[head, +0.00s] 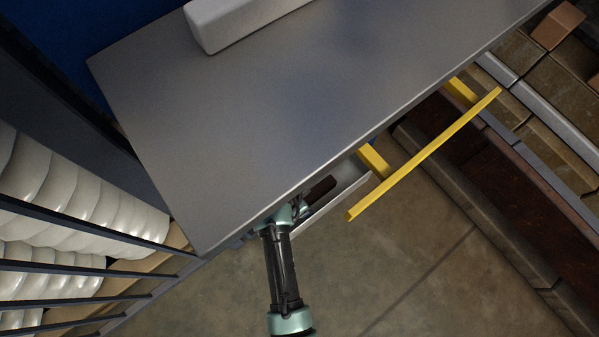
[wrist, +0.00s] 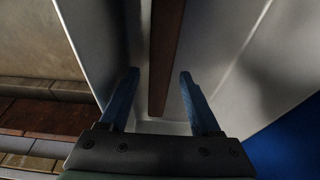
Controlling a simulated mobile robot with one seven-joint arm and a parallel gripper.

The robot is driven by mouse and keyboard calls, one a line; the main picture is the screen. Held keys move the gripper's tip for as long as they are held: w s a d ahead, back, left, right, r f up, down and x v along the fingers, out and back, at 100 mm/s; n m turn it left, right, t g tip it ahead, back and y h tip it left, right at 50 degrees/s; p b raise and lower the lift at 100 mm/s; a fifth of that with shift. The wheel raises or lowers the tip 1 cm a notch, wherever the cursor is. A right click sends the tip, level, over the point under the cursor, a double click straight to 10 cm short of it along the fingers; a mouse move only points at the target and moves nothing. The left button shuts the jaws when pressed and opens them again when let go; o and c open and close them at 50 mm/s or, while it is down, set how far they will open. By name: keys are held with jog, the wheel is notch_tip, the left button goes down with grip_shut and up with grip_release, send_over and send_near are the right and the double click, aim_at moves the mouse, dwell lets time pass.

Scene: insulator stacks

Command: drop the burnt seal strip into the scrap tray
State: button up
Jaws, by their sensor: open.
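A dark brown strip, which looks like the burnt seal strip (wrist: 166,50), lies lengthwise in a pale metal drawer (wrist: 230,50) in the wrist view. My gripper (wrist: 159,72) is open, with one blue finger on each side of the strip in the picture. I see a gap on both sides, and cannot tell how far the fingertips are above it. In the head view my gripper (head: 298,208) is at the drawer (head: 345,196), under the cabinet's front edge, and a dark end of the strip (head: 321,187) shows beside it. I cannot pick out a separate scrap tray.
The grey cabinet top (head: 250,110) overhangs much of the drawer. A yellow handle bar (head: 425,155) sticks out in front. A white block (head: 240,20) lies on top. White insulator stacks (head: 70,210) stand in racks at left. Brown blocks (head: 540,90) fill the right. Floor (head: 400,270) is clear.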

jog(key=shift+r, duration=0.5)
jog(key=p+v, duration=0.4)
jog(key=v, duration=0.8)
jog(key=shift+r, duration=0.1)
